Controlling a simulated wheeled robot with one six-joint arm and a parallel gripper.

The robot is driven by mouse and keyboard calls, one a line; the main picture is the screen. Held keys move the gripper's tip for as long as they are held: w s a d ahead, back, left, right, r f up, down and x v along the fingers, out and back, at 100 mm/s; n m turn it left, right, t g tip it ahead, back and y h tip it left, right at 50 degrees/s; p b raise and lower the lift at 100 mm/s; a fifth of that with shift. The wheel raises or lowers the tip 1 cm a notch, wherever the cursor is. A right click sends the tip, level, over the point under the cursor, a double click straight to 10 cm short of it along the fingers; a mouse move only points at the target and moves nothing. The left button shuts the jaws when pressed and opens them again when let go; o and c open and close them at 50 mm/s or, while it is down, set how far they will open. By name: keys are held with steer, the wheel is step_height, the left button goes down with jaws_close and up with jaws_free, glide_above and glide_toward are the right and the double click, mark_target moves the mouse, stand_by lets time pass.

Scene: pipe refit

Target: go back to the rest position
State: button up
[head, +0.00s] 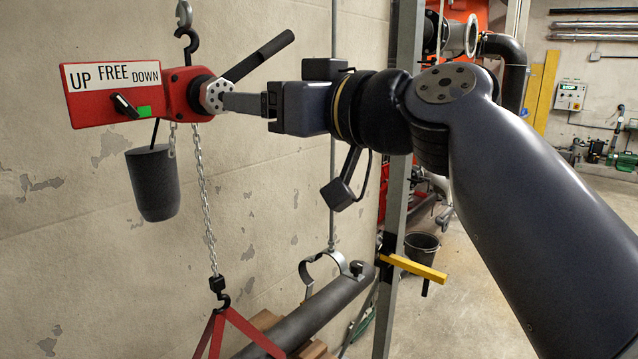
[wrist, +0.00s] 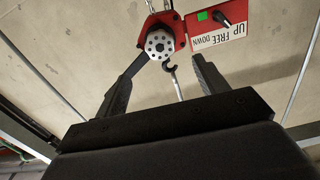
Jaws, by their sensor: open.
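My gripper (head: 228,101) is level with the round perforated hub (head: 213,95) of the red chain hoist (head: 185,93). In the wrist view, my gripper (wrist: 168,60) has its fingers spread, with the hub (wrist: 160,42) beyond and between the tips. Nothing is held. I cannot tell whether a fingertip touches the hub. The hoist's label plate (head: 112,75) reads UP, FREE, DOWN; its black selector (head: 125,106) sits beside a green mark. The black lever (head: 262,56) points up and right.
A dark chain container (head: 154,183) hangs under the hoist. The load chain (head: 204,200) runs down to a hook and red sling (head: 240,330). A dark pipe (head: 325,310) lies below, near an open clamp (head: 330,267). A grey post (head: 393,220) stands behind my arm.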

steer(key=shift+s+d, duration=0.15)
steer(key=shift+s, duration=0.1)
stand_by(0.3)
